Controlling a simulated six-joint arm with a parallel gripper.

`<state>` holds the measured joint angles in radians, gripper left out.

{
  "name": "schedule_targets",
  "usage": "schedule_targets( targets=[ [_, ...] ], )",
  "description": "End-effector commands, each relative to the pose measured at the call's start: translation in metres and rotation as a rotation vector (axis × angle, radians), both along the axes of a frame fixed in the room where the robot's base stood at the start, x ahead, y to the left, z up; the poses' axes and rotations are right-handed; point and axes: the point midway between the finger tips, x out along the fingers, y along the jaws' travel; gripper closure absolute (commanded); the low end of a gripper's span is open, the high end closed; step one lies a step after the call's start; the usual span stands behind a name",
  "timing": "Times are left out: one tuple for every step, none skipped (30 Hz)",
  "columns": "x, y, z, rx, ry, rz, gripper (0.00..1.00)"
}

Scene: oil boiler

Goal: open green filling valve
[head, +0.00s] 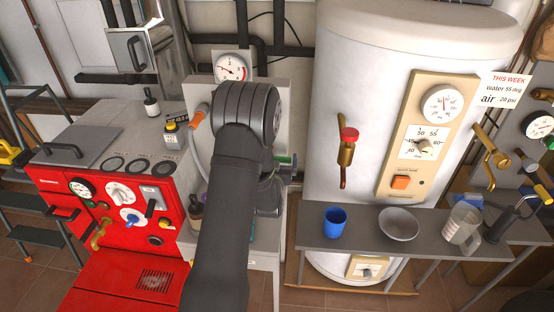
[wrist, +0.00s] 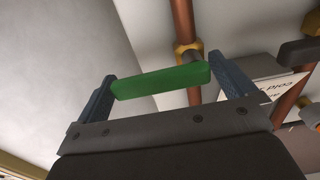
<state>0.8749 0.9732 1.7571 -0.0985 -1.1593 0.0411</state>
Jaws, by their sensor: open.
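The green filling valve handle (wrist: 160,81) lies between the two blue-grey fingers of my gripper (wrist: 170,84) in the wrist view. The handle is a green bar running across the gap, its ends close to both fingers. I cannot tell whether they touch it. In the head view only a small part of the green handle (head: 286,160) shows to the right of my arm. My gripper (head: 272,186) is mostly hidden there behind my own arm. A vertical copper pipe with a brass fitting (wrist: 188,48) stands behind the handle in the wrist view.
A red boiler (head: 110,225) stands at the left and a large white tank (head: 345,90) at the right. A grey table (head: 320,232) holds a blue cup (head: 335,222), a bowl (head: 398,224) and a jug (head: 461,223). A pressure gauge (head: 231,67) is above my arm.

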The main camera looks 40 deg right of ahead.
Motion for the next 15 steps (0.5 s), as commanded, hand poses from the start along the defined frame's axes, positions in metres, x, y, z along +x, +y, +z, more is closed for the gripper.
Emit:
schedule_targets(
  targets=[
    [-0.0001,0.0001,0.0000,0.000,0.000,0.000,0.00],
    [-0.0001,0.0001,0.0001,0.000,0.000,0.000,0.00],
    [-0.0002,0.0001,0.0001,0.000,0.000,0.000,0.04],
    [-0.0002,0.0001,0.0001,0.000,0.000,0.000,0.10],
    [-0.0002,0.0001,0.0001,0.000,0.000,0.000,0.16],
    [-0.0003,0.0001,0.0001,0.000,0.000,0.000,0.24],
    [-0.0003,0.0001,0.0001,0.000,0.000,0.000,0.29],
    [-0.0002,0.0002,0.0001,0.000,0.000,0.000,0.35],
    [-0.0003,0.0003,0.0001,0.000,0.000,0.000,0.43],
    [-0.0003,0.0003,0.0001,0.000,0.000,0.000,0.49],
    [-0.0003,0.0003,0.0002,0.000,0.000,0.000,0.51],
    [-0.0002,0.0004,0.0002,-0.001,0.001,0.000,0.51],
    [-0.0002,0.0004,0.0002,-0.001,0.000,0.000,0.51],
    [-0.0002,0.0004,0.0003,-0.003,0.001,0.000,0.51],
    [-0.0002,0.0004,0.0005,-0.005,0.004,0.000,0.51]
  ],
)
